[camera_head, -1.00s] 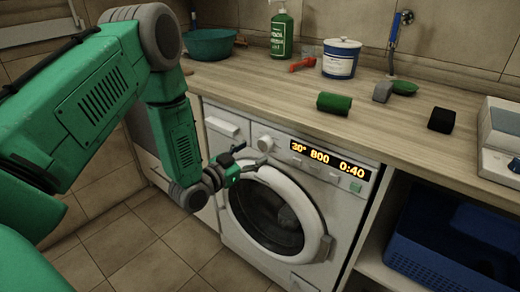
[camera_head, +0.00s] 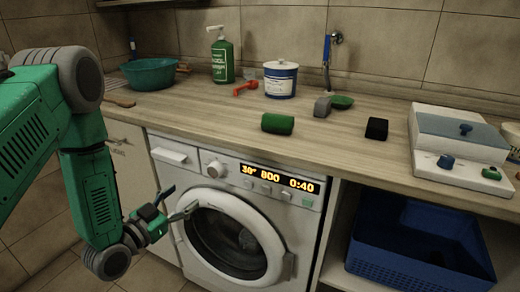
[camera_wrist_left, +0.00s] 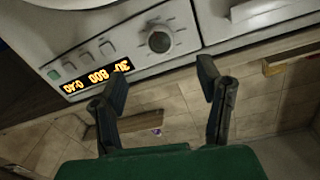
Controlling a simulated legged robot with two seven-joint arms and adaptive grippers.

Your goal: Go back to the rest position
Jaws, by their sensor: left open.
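My left gripper (camera_head: 180,203) is open and empty, in front of the upper left of the washing machine (camera_head: 225,180). In the left wrist view the two fingers (camera_wrist_left: 160,90) stand apart with nothing between them. The machine's round door (camera_head: 230,240) looks closed, and its display reads 30°, 800 and 0:40. The washer's control panel (camera_wrist_left: 150,45) shows beyond the fingertips in the left wrist view. My right gripper is in neither view.
The wooden counter (camera_head: 350,140) holds a teal basin (camera_head: 150,73), a green bottle (camera_head: 222,58), a white-blue tub (camera_head: 281,80), a green roll (camera_head: 277,123), a black block (camera_head: 377,128) and a white device (camera_head: 450,170). A blue crate (camera_head: 420,265) sits below right.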

